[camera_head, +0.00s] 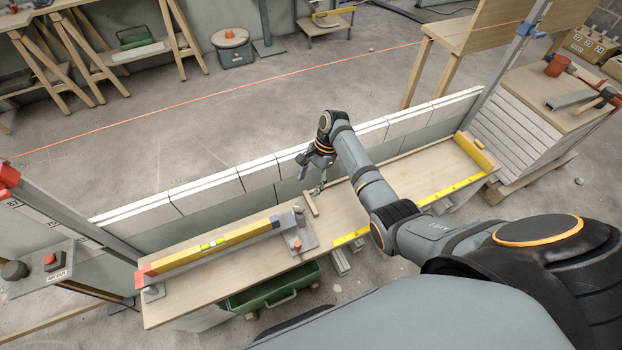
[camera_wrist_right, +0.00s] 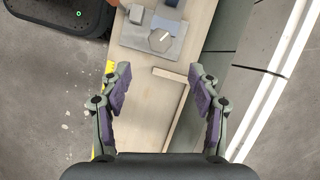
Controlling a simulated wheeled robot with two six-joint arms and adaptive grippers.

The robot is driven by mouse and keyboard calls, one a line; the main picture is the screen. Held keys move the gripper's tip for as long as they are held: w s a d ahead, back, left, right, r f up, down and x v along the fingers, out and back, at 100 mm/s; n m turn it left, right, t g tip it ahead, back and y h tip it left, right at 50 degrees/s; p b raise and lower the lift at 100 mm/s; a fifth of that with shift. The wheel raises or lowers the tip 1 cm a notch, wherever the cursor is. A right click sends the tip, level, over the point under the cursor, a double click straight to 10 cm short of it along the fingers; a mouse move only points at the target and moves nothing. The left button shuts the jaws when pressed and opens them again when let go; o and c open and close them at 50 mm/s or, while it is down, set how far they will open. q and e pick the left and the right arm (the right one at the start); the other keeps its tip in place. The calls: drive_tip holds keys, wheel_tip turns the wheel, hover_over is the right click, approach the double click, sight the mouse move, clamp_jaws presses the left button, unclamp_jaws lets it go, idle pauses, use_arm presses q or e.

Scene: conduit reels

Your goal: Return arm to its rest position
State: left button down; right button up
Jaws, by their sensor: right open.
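My right gripper (camera_head: 314,180) hangs at the end of my right arm (camera_head: 365,180), above the wooden bench board beside the low block wall. In the right wrist view its two purple-padded fingers (camera_wrist_right: 159,82) are spread wide with nothing between them. A thin wooden strip (camera_head: 311,203) lies on the board just below the gripper. It also shows in the right wrist view (camera_wrist_right: 172,77), with a second edge meeting it at a corner. My left gripper is not in view.
A yellow level (camera_head: 215,245) lies along the bench board (camera_head: 205,287), close to a grey metal fixture (camera_head: 299,240). The white block wall (camera_head: 210,188) runs behind the board. A green crate (camera_head: 275,292) sits beneath. A stacked pallet (camera_head: 520,125) stands at right.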

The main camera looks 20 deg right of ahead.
drive_tip(key=shift+w+d+r, duration=0.1)
drive_tip(key=shift+d+r, duration=0.15)
drive_tip(key=shift+r, duration=0.4)
